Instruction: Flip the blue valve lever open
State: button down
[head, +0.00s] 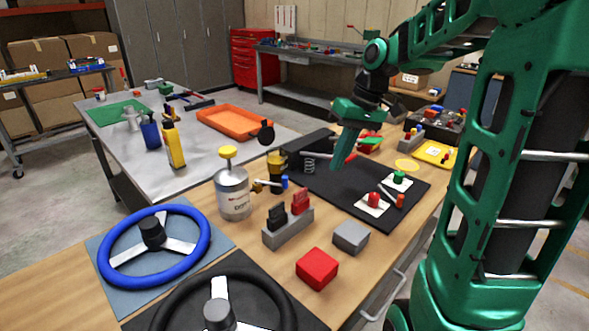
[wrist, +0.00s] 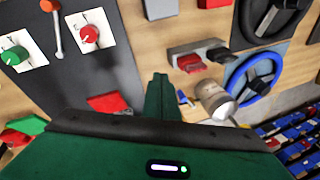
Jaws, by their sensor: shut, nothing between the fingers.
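A small brass valve (head: 259,186) with a blue lever end (head: 284,182) sits on the wooden bench, right of a white can. In the wrist view, a small brass-and-blue piece (wrist: 186,99) shows just right of my fingertips, partly hidden; the lever's angle is too small to tell. My gripper (head: 337,164) is shut and empty, its green fingers pointing down above the black mat, to the right of the valve and apart from it. The closed fingers also show in the wrist view (wrist: 162,92).
The white can (head: 233,192) with a yellow cap stands beside the valve. A grey block with black and red levers (head: 289,226) is in front. The black mat (head: 330,192) carries red and green knobs. A blue steering wheel (head: 153,245) lies front left.

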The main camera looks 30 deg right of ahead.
jog(key=w+d+r+n+y, duration=0.1)
jog(key=w+d+n+y, duration=0.1)
jog(key=w+n+y, duration=0.2)
jog(key=shift+w+d+r+n, duration=0.15)
jog(key=shift+w+d+n, duration=0.25)
jog(key=shift+w+n, duration=2.2)
jog(key=shift+w+m, duration=1.1)
jog(key=s+a+f, duration=0.1)
jog(key=a+f, duration=0.7)
jog(key=a, duration=0.1)
jog(key=shift+a, duration=0.3)
jog(key=shift+d, duration=0.1)
